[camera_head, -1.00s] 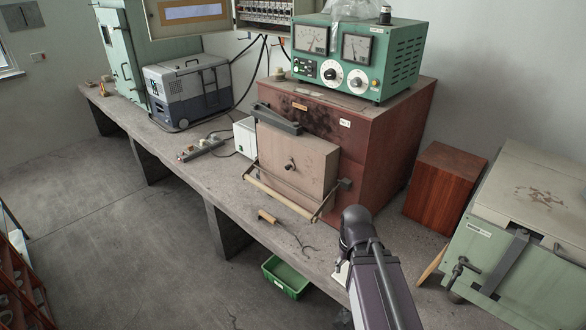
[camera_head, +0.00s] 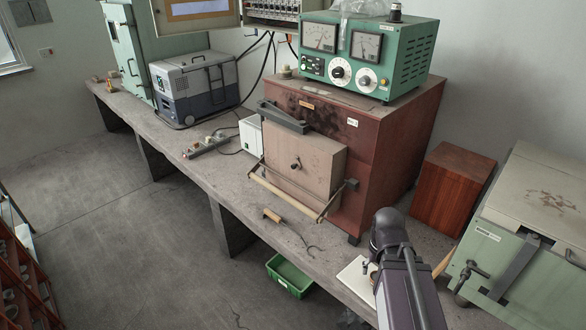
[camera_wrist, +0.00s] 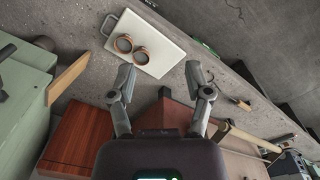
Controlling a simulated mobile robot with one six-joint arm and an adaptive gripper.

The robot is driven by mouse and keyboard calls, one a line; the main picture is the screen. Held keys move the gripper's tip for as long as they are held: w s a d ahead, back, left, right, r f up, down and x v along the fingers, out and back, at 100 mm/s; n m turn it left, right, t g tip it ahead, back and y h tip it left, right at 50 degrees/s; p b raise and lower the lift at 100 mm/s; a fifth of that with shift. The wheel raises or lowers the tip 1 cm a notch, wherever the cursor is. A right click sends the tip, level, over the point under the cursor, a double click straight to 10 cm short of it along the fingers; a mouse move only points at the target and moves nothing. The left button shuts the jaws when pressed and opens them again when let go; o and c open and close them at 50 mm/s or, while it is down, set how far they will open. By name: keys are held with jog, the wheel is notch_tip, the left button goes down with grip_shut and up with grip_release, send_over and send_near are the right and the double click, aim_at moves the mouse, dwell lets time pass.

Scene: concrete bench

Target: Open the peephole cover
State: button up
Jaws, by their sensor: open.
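The red-brown furnace (camera_head: 375,190) stands on the bench with a beige front door (camera_head: 318,170). A small dark round peephole cover (camera_head: 296,165) sits near the middle of that door; whether it is open or shut is too small to tell. My arm reaches in from the bottom right in the head view, and its gripper is hidden there. In the wrist view my gripper (camera_wrist: 160,83) is open and empty, fingers spread over the bench. The furnace door's face does not show clearly in the wrist view.
A handle bar (camera_head: 285,195) runs across the door's lower front. A wooden-handled hook (camera_head: 272,215) lies on the bench. A white board (camera_wrist: 145,45) carries two copper-coloured rings (camera_wrist: 132,49). A wooden block (camera_head: 452,188) and green chest (camera_head: 515,235) stand right of the furnace.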

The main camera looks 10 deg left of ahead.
jog(key=w+a+f+m+t+h+b, duration=0.25)
jog(key=w+h+b, duration=0.25)
jog(key=w, duration=0.6)
jog(key=m+t+h+b, duration=0.7)
jog(key=m+t+b, duration=0.1)
jog(key=t+b, duration=0.25)
send_near(292, 167)
jog(key=v, duration=0.4)
jog(key=shift+d+f+n+t+p, duration=0.1)
jog(key=shift+d+n+t+p, duration=0.15)
jog(key=shift+d+t+p, duration=0.1)
jog(key=shift+d, duration=0.1)
jog(key=x, duration=1.3)
jog(key=shift+w+d+f, duration=0.15)
jog(key=shift+w+f, duration=0.05)
jog(key=shift+w, duration=0.1)
